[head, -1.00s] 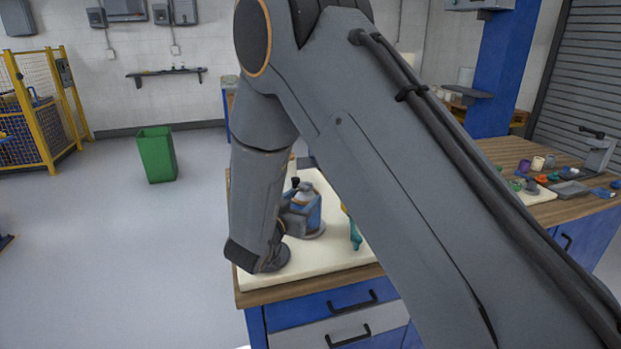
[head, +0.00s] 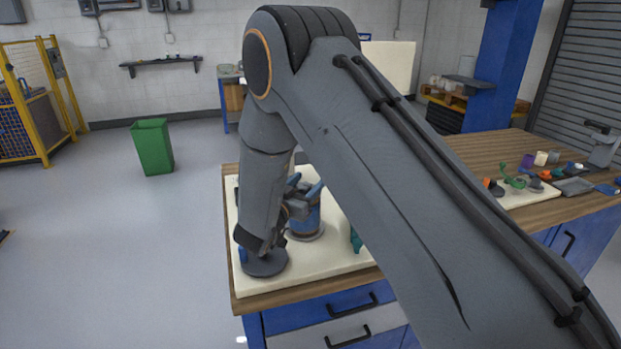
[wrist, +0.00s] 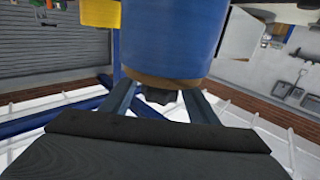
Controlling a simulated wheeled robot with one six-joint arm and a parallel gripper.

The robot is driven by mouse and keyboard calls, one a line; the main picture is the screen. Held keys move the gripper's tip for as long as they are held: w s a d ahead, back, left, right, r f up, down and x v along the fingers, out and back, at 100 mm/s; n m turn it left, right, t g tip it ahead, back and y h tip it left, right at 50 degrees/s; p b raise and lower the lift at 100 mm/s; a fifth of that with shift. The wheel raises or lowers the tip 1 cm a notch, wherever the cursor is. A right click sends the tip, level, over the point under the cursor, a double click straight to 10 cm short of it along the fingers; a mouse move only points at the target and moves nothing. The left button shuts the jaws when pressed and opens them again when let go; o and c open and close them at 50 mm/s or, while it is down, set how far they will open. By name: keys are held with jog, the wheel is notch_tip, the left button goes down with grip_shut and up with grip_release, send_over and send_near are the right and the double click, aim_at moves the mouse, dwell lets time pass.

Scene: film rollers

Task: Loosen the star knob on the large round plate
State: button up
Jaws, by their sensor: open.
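In the wrist view, the two fingers of my gripper (wrist: 160,98) are apart, left and right of a dark lobed knob (wrist: 175,103). The knob sits below the brown-edged end of a blue cylinder (wrist: 175,35); most of it is hidden behind my gripper body. I cannot tell whether a finger touches it. In the head view, the blue cylinder (head: 306,222) stands on a round grey base on the cream mat (head: 330,262), partly behind my wrist. A dark round plate (head: 264,264) lies below my forearm's end. I cannot tell which round part bears the knob.
A teal object (head: 356,240) is on the mat beside my arm, partly hidden. A wooden table (head: 480,150) at right holds several small parts and a grey tray (head: 574,186). A green bin (head: 152,147) stands on the open floor at left.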

jog(key=shift+x, duration=0.9)
jog(key=c, duration=1)
jog(key=shift+c, duration=0.2)
jog(key=shift+n+y, duration=0.3)
jog(key=shift+y, duration=0.1)
jog(key=n+t+y, duration=0.1)
jog(key=n+y, duration=0.1)
jog(key=y, duration=0.1)
jog(key=a+n+t+y+b, duration=0.1)
jog(key=n+y, duration=0.1)
jog(key=y, duration=0.1)
jog(key=shift+w+a+y, duration=0.15)
jog(key=shift+w+y, duration=0.05)
jog(key=shift+y, duration=0.2)
jog(key=n+y, duration=0.1)
jog(key=y, duration=0.1)
jog(key=a+n+y+b, duration=0.1)
jog(key=n+y, duration=0.1)
jog(key=n+g+y+b, duration=0.1)
jog(key=y, duration=0.1)
jog(key=shift+s+a+n, duration=0.1)
jog(key=shift+a+n, duration=0.2)
jog(key=shift+r, duration=0.1)
jog(key=o, duration=1)
